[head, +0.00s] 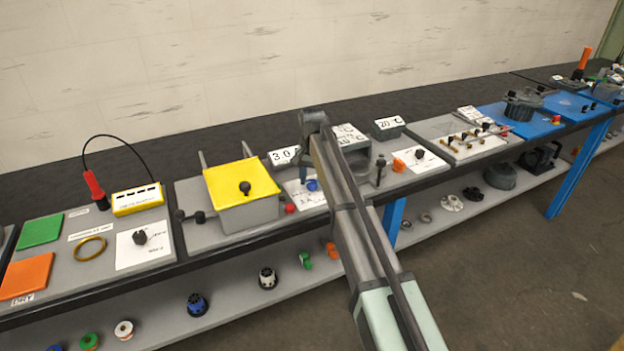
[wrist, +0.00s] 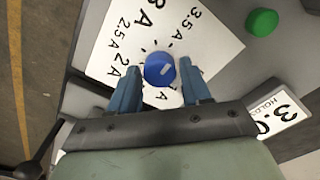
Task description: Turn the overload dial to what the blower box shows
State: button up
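The blue dial (wrist: 159,69) sits on a white card (wrist: 205,42) with 2 A, 2.5 A, 3 A and 3.5 A printed around it. The dial has a pale mark on its top; I cannot tell for sure which number it points at. My gripper (wrist: 158,78) is open, one finger on each side of the dial; contact is unclear. In the head view the dial (head: 313,185) shows beside my arm. A sign (wrist: 285,112) reading "HOLDS" and 3.0, partly cut off, is at the right of the wrist view; a 3.0 sign (head: 284,156) stands behind the dial in the head view.
A green button (wrist: 262,22) is close to the card. In the head view a red button (head: 290,208) and a yellow-topped box (head: 241,180) are left of the dial. A 20 °C sign (head: 389,123) stands to the right. My arm hides part of the bench.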

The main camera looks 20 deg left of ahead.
jog(key=c, duration=0.7)
jog(key=shift+n, duration=0.3)
jog(key=n, duration=0.3)
jog(key=shift+n, duration=2.6)
jog(key=o, duration=1)
jog(key=shift+o, duration=0.2)
